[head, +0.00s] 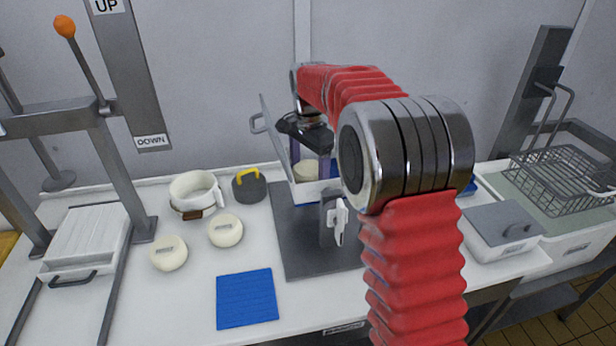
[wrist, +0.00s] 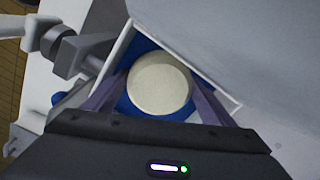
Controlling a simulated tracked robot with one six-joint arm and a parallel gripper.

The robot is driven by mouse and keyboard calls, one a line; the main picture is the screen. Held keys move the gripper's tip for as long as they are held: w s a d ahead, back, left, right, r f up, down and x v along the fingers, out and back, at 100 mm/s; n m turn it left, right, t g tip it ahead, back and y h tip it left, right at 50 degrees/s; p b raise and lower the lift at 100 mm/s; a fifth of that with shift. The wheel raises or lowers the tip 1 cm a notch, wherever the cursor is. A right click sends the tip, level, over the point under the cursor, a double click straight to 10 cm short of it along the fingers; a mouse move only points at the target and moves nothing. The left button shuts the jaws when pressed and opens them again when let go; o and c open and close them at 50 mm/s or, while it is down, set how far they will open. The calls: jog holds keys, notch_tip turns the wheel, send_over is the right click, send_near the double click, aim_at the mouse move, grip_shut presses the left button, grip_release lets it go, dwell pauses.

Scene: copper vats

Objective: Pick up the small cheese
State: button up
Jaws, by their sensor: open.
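A small pale round cheese (wrist: 160,83) sits on a blue surface inside a white-walled box (wrist: 118,52) in the wrist view. In the head view the cheese (head: 306,170) shows partly, low inside the box (head: 304,194), beyond its front wall. My gripper (head: 311,160) points down into the box from above. In the wrist view my gripper (wrist: 159,86) has its purple fingers spread, one on each side of the cheese. The jaws are open. I cannot tell whether either finger touches the cheese.
A clear door with a handle (head: 276,141) stands open at the box's left. Two labelled cheeses (head: 169,253) (head: 225,230), a white mould (head: 195,190), a dark yellow-handled weight (head: 249,187) and a blue mat (head: 247,298) lie left. A grey-lidded box (head: 503,228) and wire basket (head: 563,180) stand right.

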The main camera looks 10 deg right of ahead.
aim_at(309, 168)
jog(key=shift+c, duration=0.2)
jog(key=shift+r, duration=0.1)
jog(key=c, duration=1.1)
notch_tip(309, 168, up, 18)
dwell(0.5)
jog(key=shift+s, duration=0.1)
dwell(0.5)
